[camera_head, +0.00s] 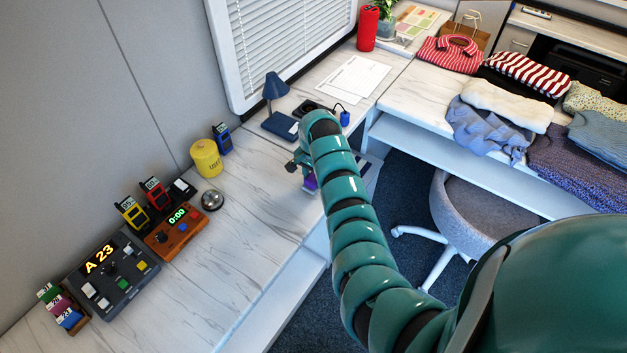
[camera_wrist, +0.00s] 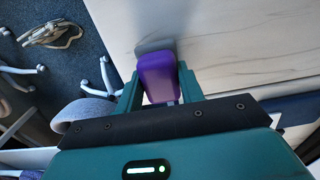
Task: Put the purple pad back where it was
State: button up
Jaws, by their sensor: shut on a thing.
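The purple pad (camera_wrist: 157,76) is between the two fingers of my gripper (camera_wrist: 160,88) in the wrist view, and the gripper is shut on it. A flat grey patch shows just beyond the pad's far end; I cannot tell whether it is a shadow or a thing. In the head view a small bit of the purple pad (camera_head: 311,181) shows beside my arm, over the front part of the marbled counter (camera_head: 262,190). My gripper (camera_head: 304,172) is there mostly hidden behind the arm. I cannot tell whether the pad touches the counter.
A blue lamp (camera_head: 279,108), a yellow canister (camera_head: 206,158) and a silver bell (camera_head: 212,200) stand on the counter. A dark console (camera_head: 112,275) and an orange timer box (camera_head: 172,233) are at the left. A grey chair (camera_head: 480,205) is below. The counter's middle is clear.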

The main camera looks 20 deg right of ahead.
jog(key=shift+f, duration=1)
jog(key=o, duration=0.9)
jog(key=shift+f, duration=0.1)
jog(key=shift+o, duration=0.2)
